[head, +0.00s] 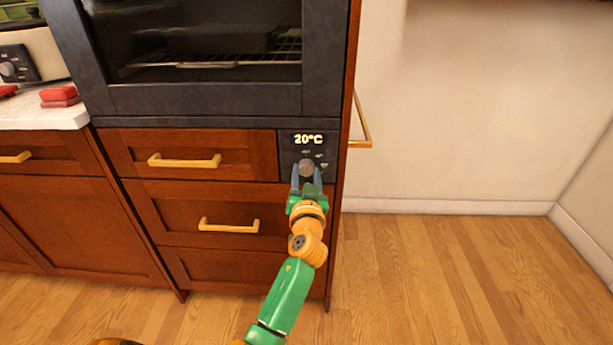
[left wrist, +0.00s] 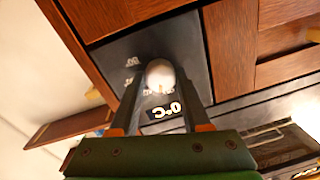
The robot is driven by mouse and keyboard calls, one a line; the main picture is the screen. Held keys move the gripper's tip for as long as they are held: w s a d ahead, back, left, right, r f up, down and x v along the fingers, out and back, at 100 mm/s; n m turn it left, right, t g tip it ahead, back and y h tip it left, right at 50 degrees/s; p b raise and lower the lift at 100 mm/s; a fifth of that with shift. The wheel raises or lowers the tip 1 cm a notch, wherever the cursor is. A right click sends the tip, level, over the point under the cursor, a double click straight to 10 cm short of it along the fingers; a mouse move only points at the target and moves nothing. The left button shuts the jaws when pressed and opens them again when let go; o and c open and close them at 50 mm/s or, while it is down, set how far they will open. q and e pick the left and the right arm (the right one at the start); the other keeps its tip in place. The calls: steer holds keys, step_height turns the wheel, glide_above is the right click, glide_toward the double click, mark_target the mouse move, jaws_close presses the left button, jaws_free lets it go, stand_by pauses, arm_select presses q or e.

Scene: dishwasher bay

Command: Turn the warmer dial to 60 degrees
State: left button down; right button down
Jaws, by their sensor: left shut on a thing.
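The warmer dial (head: 306,167) is a grey round knob on a dark control panel (head: 288,143) below the oven. The display (head: 309,139) above it reads 20°C. My left gripper (head: 307,176) is at the panel, with its two fingers on either side of the dial, shut on it. In the left wrist view the dial (left wrist: 160,72) shows pale between the dark fingers (left wrist: 160,80), with a small orange mark near its edge. My right gripper is in neither view.
Wooden drawers with brass handles (head: 184,161) lie left of and below the panel. The dark oven (head: 210,98) is above. A brass bar handle (head: 361,120) sticks out at the cabinet's right side. Open wooden floor (head: 440,270) lies to the right.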

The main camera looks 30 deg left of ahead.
arm_select(q)
steer(key=m, duration=0.6)
steer(key=shift+m, duration=0.4)
steer(key=m+p, duration=0.1)
steer(key=m, duration=0.3)
steer(key=shift+a+t+h, duration=0.1)
steer(key=shift+t+h, duration=0.3)
steer(key=shift+m+p, duration=0.4)
steer(key=shift+m, duration=1)
steer(key=shift+f+m, duration=0.1)
steer(key=shift+m, duration=0.2)
steer(key=shift+c, duration=1.8)
jaws_free()
steer(key=v, duration=0.7)
